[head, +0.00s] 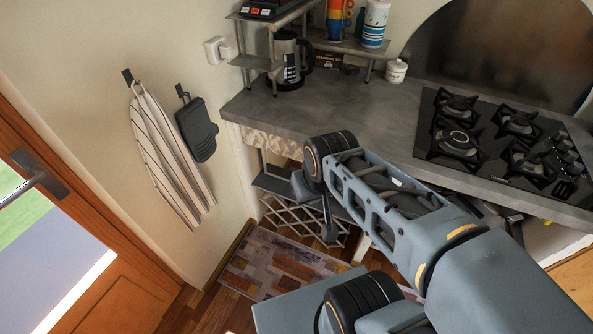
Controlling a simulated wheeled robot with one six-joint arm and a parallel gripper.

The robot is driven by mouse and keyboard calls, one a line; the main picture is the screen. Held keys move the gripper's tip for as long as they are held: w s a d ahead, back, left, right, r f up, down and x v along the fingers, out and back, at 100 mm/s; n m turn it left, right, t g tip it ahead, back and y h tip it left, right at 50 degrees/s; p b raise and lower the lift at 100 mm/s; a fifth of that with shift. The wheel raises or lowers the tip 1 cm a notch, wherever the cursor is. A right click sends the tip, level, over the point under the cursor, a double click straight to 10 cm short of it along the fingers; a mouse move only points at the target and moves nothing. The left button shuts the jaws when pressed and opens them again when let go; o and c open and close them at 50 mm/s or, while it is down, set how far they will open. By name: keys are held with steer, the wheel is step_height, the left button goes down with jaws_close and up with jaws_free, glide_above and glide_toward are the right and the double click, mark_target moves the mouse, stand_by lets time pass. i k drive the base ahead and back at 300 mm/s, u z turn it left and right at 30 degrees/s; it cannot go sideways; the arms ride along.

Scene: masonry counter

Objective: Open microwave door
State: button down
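No microwave or microwave door shows in the head view. My arm reaches from the lower right up to a dark round joint near the counter's front edge.
A grey counter (385,123) carries a gas hob (500,143) at right and a metal shelf (257,62) with a kettle (288,62) at left. A towel (168,160) and oven mitt (197,130) hang on the wall. A wooden door (127,300) stands lower left. A rug (275,262) lies on the floor.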

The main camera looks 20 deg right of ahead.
mark_target(279, 166)
steer(key=k, duration=0.5)
steer(key=z, duration=1.05)
steer(key=i, duration=1.05)
steer(key=u, duration=2.15)
